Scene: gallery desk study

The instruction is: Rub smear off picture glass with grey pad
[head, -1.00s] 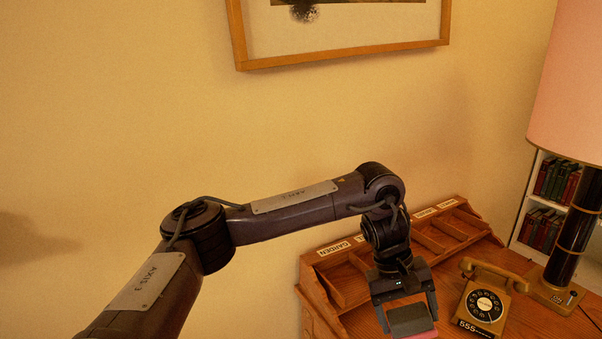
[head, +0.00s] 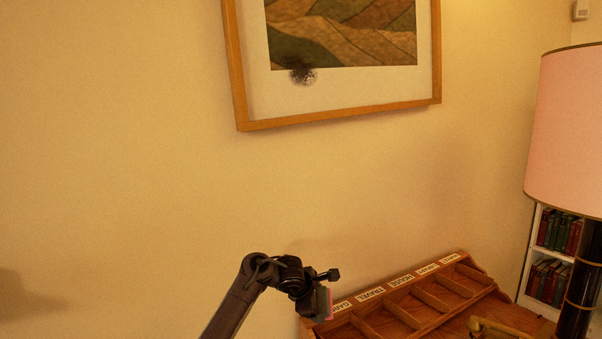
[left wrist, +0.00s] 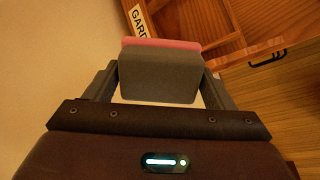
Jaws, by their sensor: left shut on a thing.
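The framed picture (head: 340,40) hangs on the wall in the upper part of the head view. A dark speckled smear (head: 302,73) lies on its glass near the lower left, across the lower edge of the landscape print. My left gripper (head: 322,302) is low in the head view, below the picture and in front of the desk organizer. It is shut on the grey pad (left wrist: 158,76), which fills the space between the fingers in the left wrist view. The pad has a pink layer along its far edge. Pad and glass are well apart. My right gripper is not in view.
A wooden desk organizer (head: 408,316) with labelled compartments stands against the wall. The telephone (head: 497,328) shows partly at the bottom edge. A pink-shaded lamp (head: 565,130) and a bookshelf (head: 540,263) are at the right. The wall between picture and organizer is bare.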

